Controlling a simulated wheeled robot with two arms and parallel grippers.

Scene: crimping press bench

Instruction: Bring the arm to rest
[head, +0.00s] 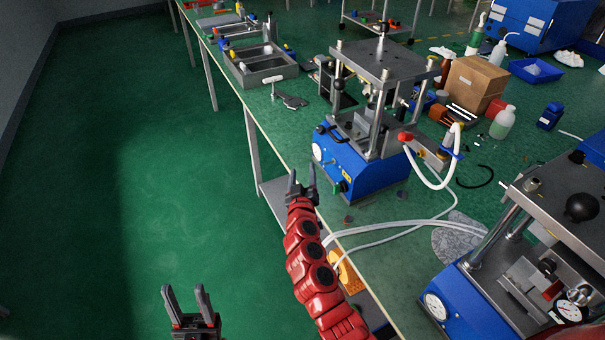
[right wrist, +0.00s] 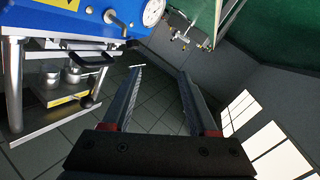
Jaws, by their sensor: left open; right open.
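My right arm is red and reaches up from the bottom of the head view along the bench's near edge. Its right gripper (head: 302,172) is open and empty, just left of the near blue press (head: 347,176) and around the bench edge. In the right wrist view the right gripper (right wrist: 160,72) shows two spread fingers with nothing between them. My left gripper (head: 184,291) is open and empty at the bottom of the head view, over the green floor. Most of the left arm is out of view.
A second blue press (head: 455,305) stands at the lower right. White hoses (head: 400,225) run over the bench top between the presses. A grey metal tray (head: 262,66), a cardboard box (head: 474,82) and bottles stand farther back. The green floor (head: 150,170) at left is clear.

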